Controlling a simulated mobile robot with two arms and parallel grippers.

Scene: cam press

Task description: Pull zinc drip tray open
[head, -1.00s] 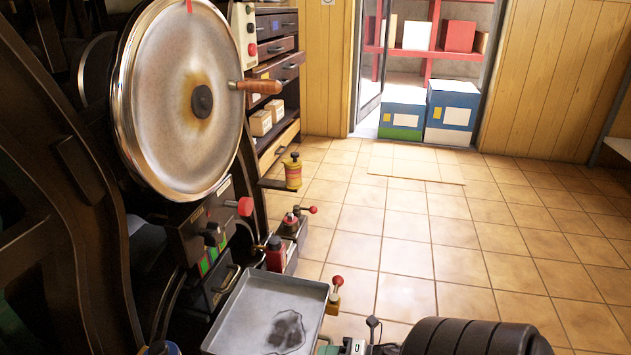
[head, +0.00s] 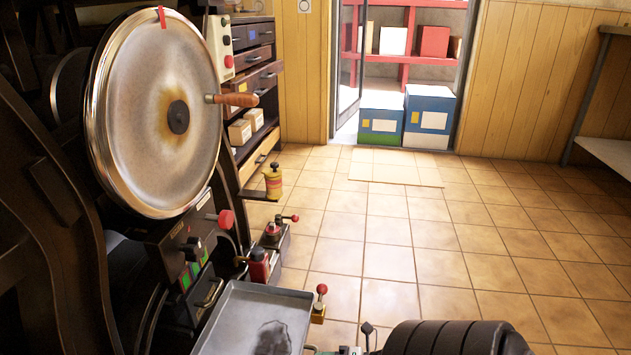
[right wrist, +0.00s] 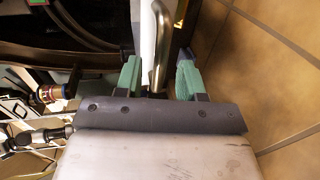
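The zinc drip tray (head: 236,318) is a shallow grey metal tray with a dark wet stain, below the big round disc at the bottom of the head view. Its near part is cut off by the frame edge. In the right wrist view my right gripper (right wrist: 156,66) is open, its two green fingers apart. A curved metal bar (right wrist: 160,45), like a handle, shows between and beyond the fingers; I cannot tell whether they touch it or whether it belongs to the tray. My left gripper is not in view.
A red-knobbed lever (head: 320,295) stands just right of the tray. The tiled floor (head: 400,250) to the right is clear. Blue and white boxes (head: 429,117) stand in the doorway.

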